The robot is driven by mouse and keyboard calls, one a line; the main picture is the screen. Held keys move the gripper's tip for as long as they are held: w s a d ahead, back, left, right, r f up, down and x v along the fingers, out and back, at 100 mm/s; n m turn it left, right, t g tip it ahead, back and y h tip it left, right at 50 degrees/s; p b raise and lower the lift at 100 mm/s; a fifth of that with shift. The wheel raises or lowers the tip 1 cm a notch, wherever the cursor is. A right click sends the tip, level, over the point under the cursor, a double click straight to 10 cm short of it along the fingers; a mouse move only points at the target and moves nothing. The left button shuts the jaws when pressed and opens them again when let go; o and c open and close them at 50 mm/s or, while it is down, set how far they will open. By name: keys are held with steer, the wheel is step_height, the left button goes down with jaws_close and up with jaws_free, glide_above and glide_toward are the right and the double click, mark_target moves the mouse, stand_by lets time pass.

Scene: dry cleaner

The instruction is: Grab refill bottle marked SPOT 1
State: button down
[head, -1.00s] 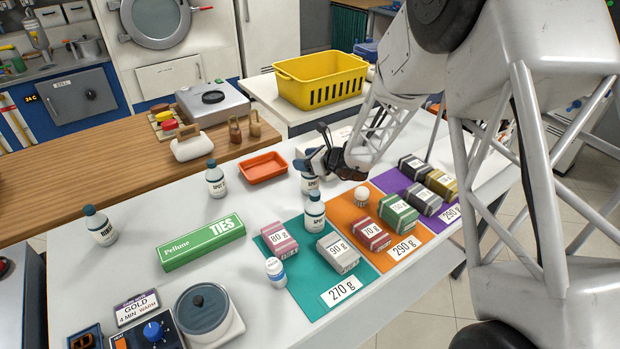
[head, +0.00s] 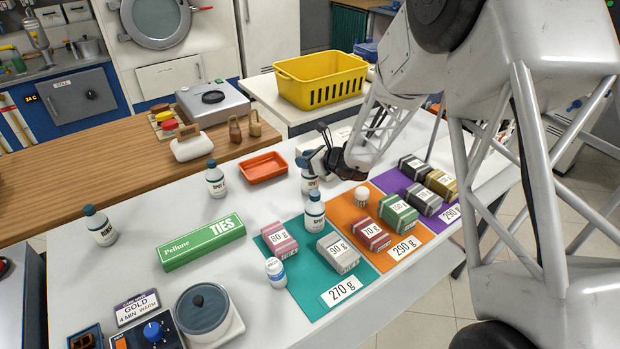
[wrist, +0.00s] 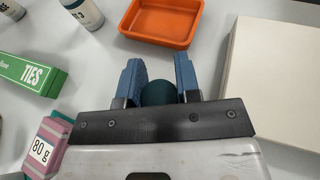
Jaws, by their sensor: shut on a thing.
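My gripper (head: 316,158) is at the back middle of the white table, shut on a white bottle (head: 308,185) with a dark cap. The bottle looks upright; its label is partly hidden and I cannot read its number. In the wrist view, its dark teal cap (wrist: 160,93) sits between my two blue finger pads. Similar dark-capped bottles are apart from my gripper: one behind the green box (head: 216,182), one on the teal mat (head: 314,214), and a rinse bottle at the left (head: 100,228). Their small labels are hard to read.
An orange tray (head: 263,168) is just left of my gripper. Weight-marked boxes, such as the pink 80 g box (head: 280,240), stand on coloured mats in front. A green TIES box (head: 203,244) lies left. A white flat box (wrist: 273,80) is close on the right.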

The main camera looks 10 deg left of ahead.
steer(key=shift+r, duration=0.15)
step_height(320, 180, up, 10)
stand_by(0.8)
steer(key=shift+w+d, duration=0.1)
stand_by(0.5)
